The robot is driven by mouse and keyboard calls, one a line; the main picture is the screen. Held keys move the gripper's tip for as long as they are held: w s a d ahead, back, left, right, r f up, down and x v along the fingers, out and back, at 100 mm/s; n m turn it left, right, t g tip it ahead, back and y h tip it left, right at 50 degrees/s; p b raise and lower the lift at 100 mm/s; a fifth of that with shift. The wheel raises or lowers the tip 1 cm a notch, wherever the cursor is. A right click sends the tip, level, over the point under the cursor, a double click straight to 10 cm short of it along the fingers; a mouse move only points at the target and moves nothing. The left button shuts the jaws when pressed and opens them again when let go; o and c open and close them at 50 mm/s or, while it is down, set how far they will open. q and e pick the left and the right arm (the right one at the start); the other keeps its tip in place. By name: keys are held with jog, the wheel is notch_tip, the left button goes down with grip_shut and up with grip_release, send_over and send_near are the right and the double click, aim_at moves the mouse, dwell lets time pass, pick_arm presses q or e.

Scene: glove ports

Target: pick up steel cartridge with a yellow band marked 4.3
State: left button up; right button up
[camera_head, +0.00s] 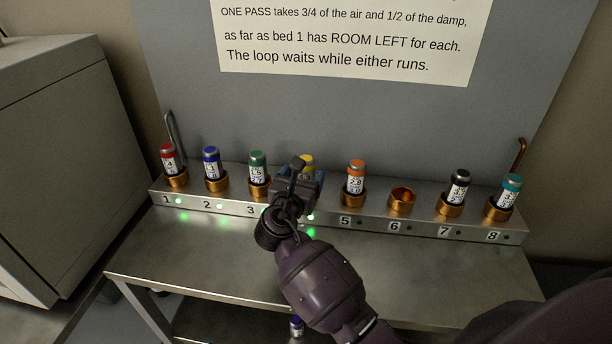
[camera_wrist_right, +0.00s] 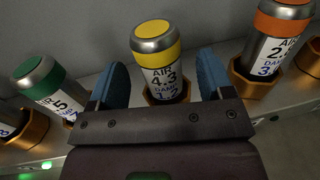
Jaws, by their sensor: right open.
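The steel cartridge with a yellow band (camera_wrist_right: 160,62) stands upright in a brass socket in the right wrist view, its label reading AIR 4.3. In the head view only its yellow top (camera_head: 307,160) shows, the rest hidden behind my right gripper (camera_head: 300,178). In the right wrist view my right gripper (camera_wrist_right: 158,88) is open, one blue finger pad on each side of the cartridge. A gap shows between each pad and the cartridge. My left gripper is not in view.
Neighbouring cartridges, green-banded (camera_head: 257,162) and orange-banded (camera_head: 355,172), stand close on either side. The steel rack (camera_head: 372,222) holds several more. Socket 6 (camera_head: 402,197) is empty. The bench top (camera_head: 220,255) in front is clear.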

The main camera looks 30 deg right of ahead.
jog(key=x, duration=0.2)
jog(key=shift+w+d, duration=0.25)
jog(key=shift+d, duration=0.05)
jog(key=c, duration=1.2)
jog(key=shift+r, duration=0.1)
